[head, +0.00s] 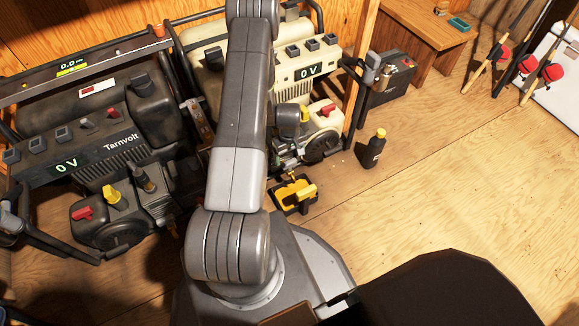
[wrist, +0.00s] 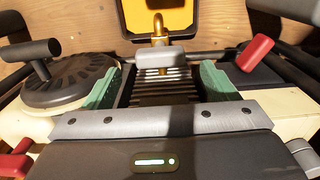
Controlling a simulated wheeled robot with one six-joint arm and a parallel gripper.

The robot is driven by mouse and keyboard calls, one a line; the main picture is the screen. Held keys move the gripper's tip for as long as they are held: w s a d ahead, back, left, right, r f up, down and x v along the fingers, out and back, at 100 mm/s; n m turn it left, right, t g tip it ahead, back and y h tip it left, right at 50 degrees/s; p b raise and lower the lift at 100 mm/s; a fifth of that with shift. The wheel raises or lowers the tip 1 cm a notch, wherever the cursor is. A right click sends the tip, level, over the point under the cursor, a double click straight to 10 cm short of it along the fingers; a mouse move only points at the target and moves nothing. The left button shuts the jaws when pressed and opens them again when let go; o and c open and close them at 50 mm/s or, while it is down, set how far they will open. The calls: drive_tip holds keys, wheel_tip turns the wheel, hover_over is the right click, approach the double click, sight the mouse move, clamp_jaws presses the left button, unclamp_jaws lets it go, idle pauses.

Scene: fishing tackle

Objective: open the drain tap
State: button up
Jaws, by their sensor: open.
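In the wrist view, a brass drain tap (wrist: 159,25) with a grey block-like handle (wrist: 160,57) stands near the top centre, in front of the yellow inside of a drain pan (wrist: 185,18). My gripper (wrist: 160,70) is open, its green-padded fingers spread left and right of the handle. The handle lies between the fingertips in the picture, with gaps on both sides; I cannot tell the depth. In the head view the black and yellow pan (head: 293,207) sits on the floor by the cream generator (head: 318,90). My gripper is hidden there behind my arm.
A dark Tarnvolt generator (head: 120,150) stands left. A red lever (wrist: 255,53) and a round starter cover (wrist: 65,82) with a dark handle (wrist: 35,55) flank my fingers. A black bottle (head: 370,152) stands right of the pan.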

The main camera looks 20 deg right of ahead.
sight(289, 162)
wheel_tip(289, 162, down, 7)
drive_tip(key=shift+f+b, duration=0.1)
drive_tip(key=shift+b, duration=0.75)
drive_tip(key=c, duration=1)
